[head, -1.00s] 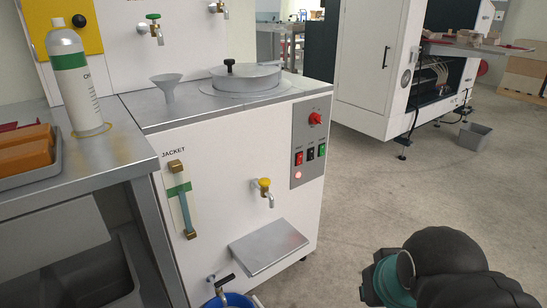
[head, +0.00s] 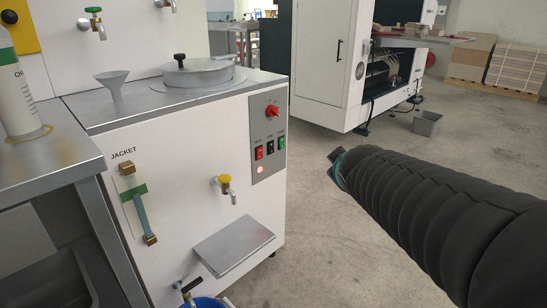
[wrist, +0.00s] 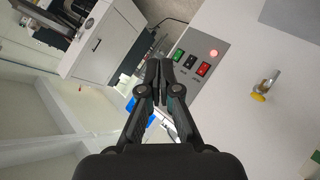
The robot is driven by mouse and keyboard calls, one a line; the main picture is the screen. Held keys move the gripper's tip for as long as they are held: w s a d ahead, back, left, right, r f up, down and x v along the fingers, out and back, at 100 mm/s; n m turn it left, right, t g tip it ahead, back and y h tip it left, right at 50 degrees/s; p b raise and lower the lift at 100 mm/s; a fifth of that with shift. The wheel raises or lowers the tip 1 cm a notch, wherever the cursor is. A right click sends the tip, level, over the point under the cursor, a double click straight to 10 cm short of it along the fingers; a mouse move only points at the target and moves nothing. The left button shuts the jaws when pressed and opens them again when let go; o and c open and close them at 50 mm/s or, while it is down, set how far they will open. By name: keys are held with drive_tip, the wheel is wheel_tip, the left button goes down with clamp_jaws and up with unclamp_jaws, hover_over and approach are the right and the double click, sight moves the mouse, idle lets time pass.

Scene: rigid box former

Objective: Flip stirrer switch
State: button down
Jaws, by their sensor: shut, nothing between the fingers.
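A grey control panel (head: 268,165) sits on the right of the white machine's front. It carries a red switch (head: 259,153), a black switch (head: 270,147) and a green switch (head: 281,142) in a row, below a red knob (head: 271,111). The labels are too small to read. In the wrist view the green switch (wrist: 178,55), black switch (wrist: 190,61) and red switch (wrist: 203,69) show just right of the fingertips. My gripper (wrist: 158,68) is shut and empty, apart from the panel. In the head view my arm covers most of it.
A yellow-handled tap (head: 225,185) and a grey shelf (head: 233,245) stick out from the machine's front. A steel table (head: 45,165) stands at left. The floor right of the machine is open up to a white cabinet (head: 330,65).

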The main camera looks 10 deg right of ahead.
sight(272, 152)
drive_tip(key=w+d+f+n+t+y+b, duration=0.15)
drive_tip(key=w+n+t+y, duration=0.25)
drive_tip(key=w+n, duration=0.8)
drive_tip(key=w+a+f+n+g+y+b, duration=0.2)
drive_tip(key=w+f+n+y, duration=0.5)
drive_tip(key=w+f+y, duration=0.1)
drive_tip(key=shift+w+f+n+y+b, duration=0.15)
drive_tip(key=shift+f+n+y+b, duration=0.2)
drive_tip(key=shift+f, duration=0.25)
drive_tip(key=x, duration=1.4)
drive_tip(key=shift+w+a+b, duration=0.1)
drive_tip(key=shift+b, duration=0.2)
